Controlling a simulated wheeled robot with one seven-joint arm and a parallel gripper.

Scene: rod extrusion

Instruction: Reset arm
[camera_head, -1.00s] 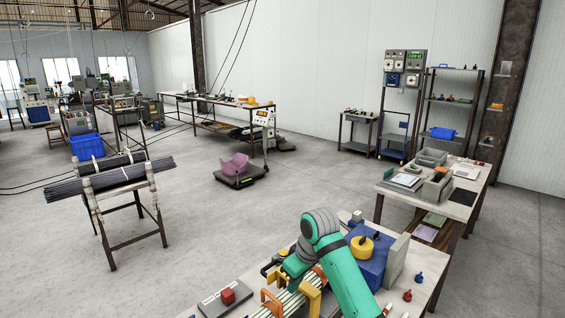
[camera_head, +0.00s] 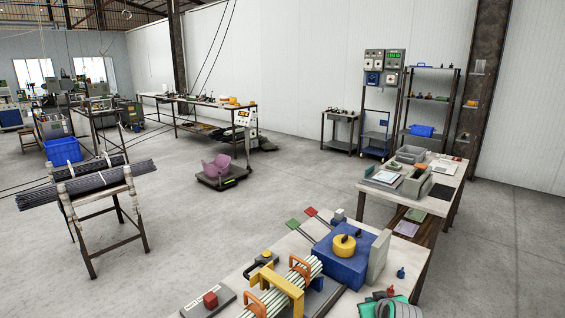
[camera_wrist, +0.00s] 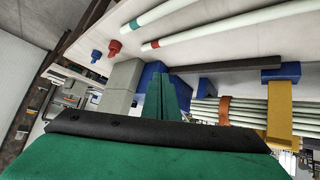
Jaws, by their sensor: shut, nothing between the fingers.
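My green gripper (camera_wrist: 162,97) shows in the wrist view with its two fingers together and nothing between them. It is above the workbench, near a grey block and blue machine parts. In the head view only a green and grey part of my arm shows at the bottom right, and the fingers are not visible there. The bundle of pale rods (camera_head: 285,288) lies on the near bench under orange clamps and a yellow bracket (camera_head: 278,284). The blue machine block (camera_head: 342,262) with a yellow round knob (camera_head: 344,246) stands beside the rods.
A red button box (camera_head: 209,301) sits at the bench's left end. A second table (camera_head: 452,180) stands at the right. A rack of dark rods (camera_head: 88,186) stands left, with open floor between.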

